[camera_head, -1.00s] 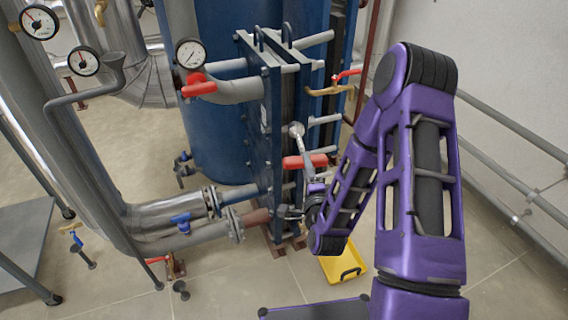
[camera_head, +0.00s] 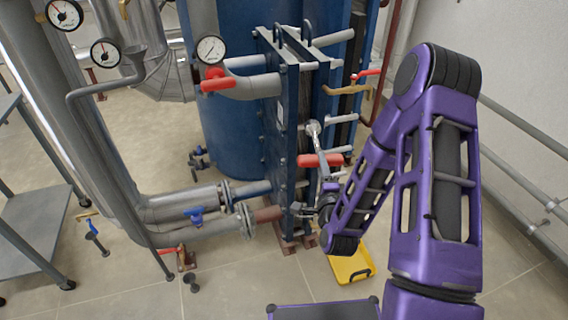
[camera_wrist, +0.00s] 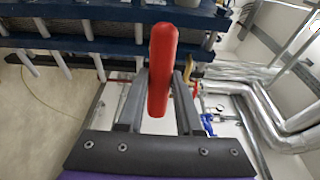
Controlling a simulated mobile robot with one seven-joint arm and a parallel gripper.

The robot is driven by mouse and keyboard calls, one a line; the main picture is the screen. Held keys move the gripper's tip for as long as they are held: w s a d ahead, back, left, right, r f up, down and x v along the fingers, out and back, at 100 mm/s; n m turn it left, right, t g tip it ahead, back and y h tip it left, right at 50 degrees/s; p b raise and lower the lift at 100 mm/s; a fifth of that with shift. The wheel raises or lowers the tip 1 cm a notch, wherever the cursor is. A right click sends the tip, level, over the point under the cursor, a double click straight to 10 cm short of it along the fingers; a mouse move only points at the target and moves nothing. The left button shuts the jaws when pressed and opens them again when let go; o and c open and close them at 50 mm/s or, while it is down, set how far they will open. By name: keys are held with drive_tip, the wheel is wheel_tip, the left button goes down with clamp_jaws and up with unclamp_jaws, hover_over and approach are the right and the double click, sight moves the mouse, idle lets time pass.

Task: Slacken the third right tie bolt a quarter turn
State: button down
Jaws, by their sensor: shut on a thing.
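The blue plate exchanger (camera_head: 291,105) stands upright in the middle of the head view. Several pale tie bolts (camera_head: 343,119) stick out to its right, one above another. A chrome tool head (camera_head: 314,128) sits at the right side of the front plate. A red handle (camera_head: 320,160) lies crosswise just below it. My gripper (camera_head: 323,174) reaches it from below and is shut on it. In the wrist view the red handle (camera_wrist: 163,70) stands between both fingers. Its join to the chrome head and the bolt under that head are hidden.
A red valve lever (camera_head: 217,85) and a gauge (camera_head: 210,49) are left of the exchanger. Another red lever (camera_head: 366,73) is at its upper right. A yellow tray (camera_head: 352,267) lies on the floor below my arm. Grey pipes (camera_head: 190,235) fill the lower left.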

drive_tip(key=s+d+r, duration=0.2)
drive_tip(key=s+d, duration=0.2)
drive_tip(key=d, duration=0.3)
drive_tip(key=shift+r, duration=0.2)
drive_tip(key=shift+a, duration=0.1)
